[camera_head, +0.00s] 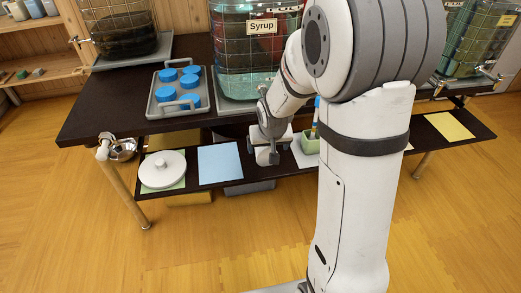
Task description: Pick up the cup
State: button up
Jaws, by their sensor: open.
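Several blue round pieces, which look like cups (192,80), stand on a grey handled tray (154,112) on the dark table; I cannot tell whether they are upright or upturned. My gripper (267,157) hangs pointing down over the lower front shelf, right of a blue sheet and left of a small green pot (310,144). It is well apart from the blue cups, to their right and lower in the picture. Its jaws are small in this view, are open, and show nothing between them. My own arm hides part of the table and shelf.
The shelf holds a white lid (162,169), blue sheet (220,163) and yellow sheet (449,126). A metal bowl (123,150) sits at left.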

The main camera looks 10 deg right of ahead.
aim_at(266, 158)
jog(key=b+x, duration=0.2)
jog(key=x, duration=0.5)
jog(key=shift+f, duration=0.15)
jog(key=shift+c, duration=0.2)
jog(key=c, duration=1.1)
